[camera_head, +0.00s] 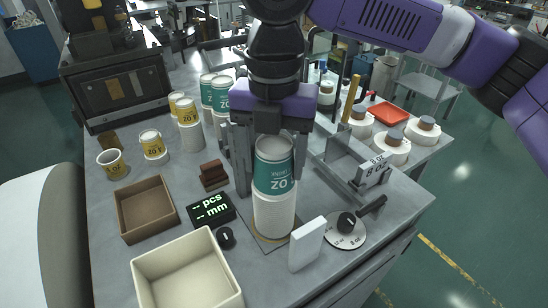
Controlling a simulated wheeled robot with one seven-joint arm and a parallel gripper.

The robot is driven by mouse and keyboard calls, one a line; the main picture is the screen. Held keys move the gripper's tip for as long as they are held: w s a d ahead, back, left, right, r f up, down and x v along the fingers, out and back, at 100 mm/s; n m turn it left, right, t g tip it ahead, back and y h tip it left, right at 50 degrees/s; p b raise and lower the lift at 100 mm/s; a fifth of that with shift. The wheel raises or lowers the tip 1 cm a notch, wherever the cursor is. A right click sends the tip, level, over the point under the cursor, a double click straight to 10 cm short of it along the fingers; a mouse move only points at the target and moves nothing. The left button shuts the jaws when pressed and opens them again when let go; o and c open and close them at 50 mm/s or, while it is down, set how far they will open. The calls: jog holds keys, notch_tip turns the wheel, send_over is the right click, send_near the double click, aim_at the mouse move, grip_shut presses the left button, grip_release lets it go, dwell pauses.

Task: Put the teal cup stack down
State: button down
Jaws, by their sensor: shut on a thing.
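The teal cup stack (273,178) is upright in the middle of the table, a teal-banded cup above a tall white lower part (273,213). My gripper (270,145) comes down from above with its fingers around the upper part of the stack, shut on it. The stack's lower end is over a thin square plate (258,240) near the front table edge. I cannot tell whether its bottom touches the plate.
A display (211,208), brown tray (146,209) and cream bin (187,274) are left. Other teal cup stacks (222,95) and yellow cups (153,145) stand behind. A metal fixture (350,165) is right.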

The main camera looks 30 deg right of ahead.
jog(key=shift+c, duration=2)
grip_release()
jog(key=shift+f, duration=0.1)
notch_tip(320, 180, up, 12)
jog(key=shift+r+p, duration=0.15)
jog(key=shift+p, duration=0.15)
